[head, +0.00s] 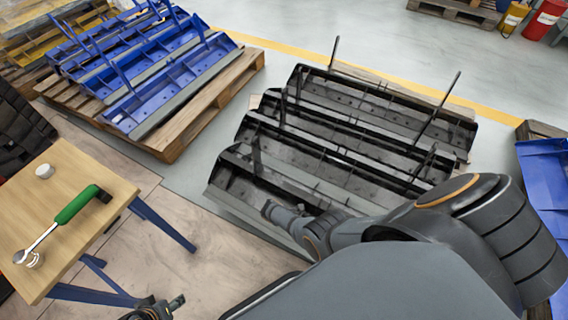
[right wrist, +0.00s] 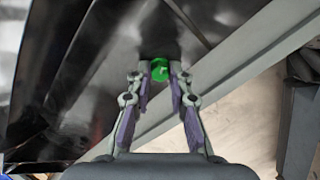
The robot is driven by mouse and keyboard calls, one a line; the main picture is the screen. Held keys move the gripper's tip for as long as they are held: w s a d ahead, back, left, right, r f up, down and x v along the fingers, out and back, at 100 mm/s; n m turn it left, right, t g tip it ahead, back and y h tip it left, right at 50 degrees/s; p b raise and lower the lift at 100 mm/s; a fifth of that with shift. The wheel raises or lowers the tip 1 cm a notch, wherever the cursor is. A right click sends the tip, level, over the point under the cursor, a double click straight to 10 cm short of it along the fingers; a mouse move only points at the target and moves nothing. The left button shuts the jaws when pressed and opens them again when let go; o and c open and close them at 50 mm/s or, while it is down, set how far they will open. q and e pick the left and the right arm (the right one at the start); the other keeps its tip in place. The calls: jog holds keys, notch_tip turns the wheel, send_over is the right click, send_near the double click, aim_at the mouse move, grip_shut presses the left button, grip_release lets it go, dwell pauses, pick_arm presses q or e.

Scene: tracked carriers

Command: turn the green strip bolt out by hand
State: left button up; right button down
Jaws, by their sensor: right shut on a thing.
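The green bolt (right wrist: 160,70) shows in the right wrist view, against the dark metal of a black carrier (right wrist: 75,85) and beside a long pale grey strip (right wrist: 225,75). My right gripper (right wrist: 160,75) is shut on the bolt, with one fingertip on each side of its head. In the head view my right arm reaches to the near side of the black carriers (head: 320,150), and the bolt cannot be made out there. My left gripper (head: 160,308) is at the bottom edge of the head view, away from the carriers; its jaws are unclear.
A wooden table (head: 60,190) at left bears a wrench with a green handle (head: 78,204) and a small white round item (head: 44,171). Blue carriers (head: 150,70) stand on a pallet (head: 205,110) behind. More blue carriers (head: 545,180) are at right. Floor between the pallets is clear.

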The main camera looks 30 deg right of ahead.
jog(key=shift+n, duration=0.8)
jog(key=n, duration=0.4)
jog(key=shift+r, duration=0.1)
jog(key=n, duration=0.5)
jog(key=shift+d+n, duration=0.1)
jog(key=shift+n, duration=0.3)
jog(key=n, duration=0.4)
jog(key=shift+w+n, duration=0.1)
jog(key=shift+n, duration=0.3)
jog(key=n, duration=0.5)
jog(key=c, duration=1.4)
grip_release()
jog(key=shift+o, duration=0.2)
